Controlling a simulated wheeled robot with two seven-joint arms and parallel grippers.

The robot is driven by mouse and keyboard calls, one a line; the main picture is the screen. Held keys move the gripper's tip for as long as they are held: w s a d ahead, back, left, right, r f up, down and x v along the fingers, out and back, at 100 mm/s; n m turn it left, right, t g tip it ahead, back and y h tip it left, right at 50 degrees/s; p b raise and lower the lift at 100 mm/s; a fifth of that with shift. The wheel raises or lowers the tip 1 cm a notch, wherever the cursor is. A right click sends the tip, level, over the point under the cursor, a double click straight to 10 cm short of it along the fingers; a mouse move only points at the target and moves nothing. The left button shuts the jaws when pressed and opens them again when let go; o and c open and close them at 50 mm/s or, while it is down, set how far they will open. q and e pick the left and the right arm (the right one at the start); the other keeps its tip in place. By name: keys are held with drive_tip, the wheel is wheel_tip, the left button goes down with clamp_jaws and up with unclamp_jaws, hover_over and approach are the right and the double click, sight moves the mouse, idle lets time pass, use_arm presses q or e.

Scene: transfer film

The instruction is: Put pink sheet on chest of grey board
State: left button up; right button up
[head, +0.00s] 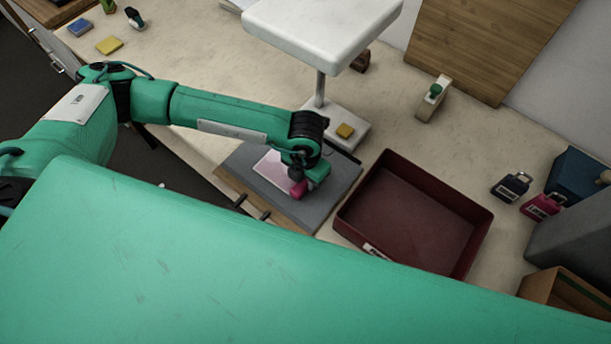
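The grey board (338,189) lies flat on the table below the white raised plate. A pale pink sheet (269,172) lies on the board, and its right part is hidden by my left gripper. My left gripper (301,184) points down over the right side of the sheet. A small dark pink object (298,190) shows right at its fingertips. I cannot tell whether the fingers are closed on it or touch the sheet. My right gripper is not in view.
An empty dark red tray (412,215) stands right of the board. A dark padlock (512,187) and a pink padlock (541,206) lie farther right. My own green body part fills the foreground.

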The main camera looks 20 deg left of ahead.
use_arm(q)
drive_tip(key=o, duration=0.4)
drive_tip(key=shift+w+f, duration=0.1)
drive_tip(key=shift+w, duration=0.2)
drive_tip(key=shift+c, duration=0.2)
drive_tip(key=shift+s, duration=0.15)
drive_tip(key=shift+r, duration=0.25)
drive_tip(key=shift+r+p, duration=0.25)
drive_tip(key=shift+p, duration=0.2)
wheel_tip(320, 180, up, 6)
drive_tip(key=b, duration=0.3)
drive_tip(key=shift+r, duration=0.55)
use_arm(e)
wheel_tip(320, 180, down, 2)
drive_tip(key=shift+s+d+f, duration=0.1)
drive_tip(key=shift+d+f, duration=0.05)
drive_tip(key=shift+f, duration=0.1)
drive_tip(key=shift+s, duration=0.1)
